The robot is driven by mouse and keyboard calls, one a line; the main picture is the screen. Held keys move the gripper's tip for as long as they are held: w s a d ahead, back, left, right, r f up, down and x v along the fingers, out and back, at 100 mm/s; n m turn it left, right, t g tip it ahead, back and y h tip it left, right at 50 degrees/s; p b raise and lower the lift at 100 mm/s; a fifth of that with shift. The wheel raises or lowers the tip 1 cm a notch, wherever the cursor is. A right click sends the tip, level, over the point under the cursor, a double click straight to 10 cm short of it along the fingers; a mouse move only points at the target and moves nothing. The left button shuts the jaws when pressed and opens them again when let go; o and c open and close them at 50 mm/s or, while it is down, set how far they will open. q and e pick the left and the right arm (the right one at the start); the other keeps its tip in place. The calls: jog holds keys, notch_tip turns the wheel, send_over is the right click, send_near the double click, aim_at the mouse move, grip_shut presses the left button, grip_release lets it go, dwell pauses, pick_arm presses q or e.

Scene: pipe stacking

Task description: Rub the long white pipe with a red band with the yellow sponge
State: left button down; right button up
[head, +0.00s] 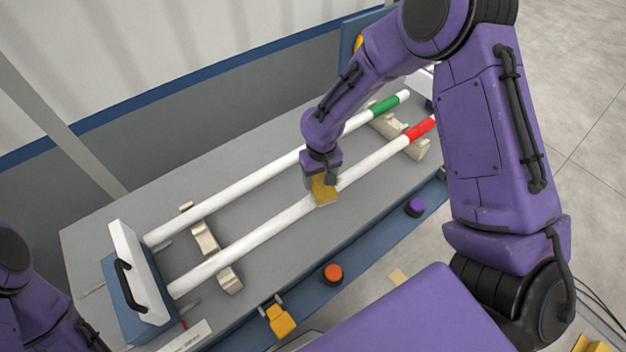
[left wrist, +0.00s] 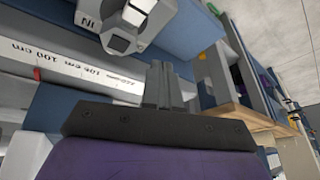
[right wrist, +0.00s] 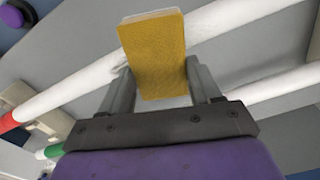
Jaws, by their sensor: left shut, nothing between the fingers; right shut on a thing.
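The long white pipe with a red band (head: 262,232) lies on the nearer side of the table, its red end at the far right. It also shows in the right wrist view (right wrist: 85,83), crossing behind the sponge. My right gripper (head: 322,172) is shut on the yellow sponge (head: 324,192), which appears to rest on the pipe's middle. The right wrist view shows the sponge (right wrist: 155,58) between the fingers; exact contact is hidden. My left gripper (left wrist: 162,78) is shut and empty, away from the pipe.
A white pipe with a green band (head: 235,187) lies parallel behind. Beige supports (head: 206,238) hold both pipes. A blue and white block with a black handle (head: 122,300) stands at their left ends. Orange (head: 332,274) and purple (head: 414,207) buttons line the front edge.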

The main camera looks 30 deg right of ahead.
jog(key=shift+w+d+f, duration=0.1)
jog(key=shift+w+d, duration=0.05)
jog(key=shift+d, duration=0.8)
jog(key=shift+w+d+f, duration=0.1)
jog(key=shift+d, duration=0.8)
jog(key=shift+w+d+r, duration=0.1)
jog(key=shift+w+d, duration=0.05)
jog(key=shift+d, duration=0.6)
jog(key=shift+w+d+r, duration=0.1)
jog(key=shift+d, duration=0.65)
jog(key=shift+d+f, duration=0.2)
jog(key=shift+d, duration=0.15)
send_over(308, 197)
jog(key=d, duration=0.4)
jog(key=shift+w+a+r, duration=0.15)
jog(key=shift+w+a, duration=0.1)
jog(key=shift+s+a, duration=0.2)
jog(key=shift+a, duration=0.7)
jog(key=shift+s+a, duration=0.15)
jog(key=shift+a, duration=0.7)
jog(key=shift+w+d+r, duration=0.1)
jog(key=shift+r, duration=2.75)
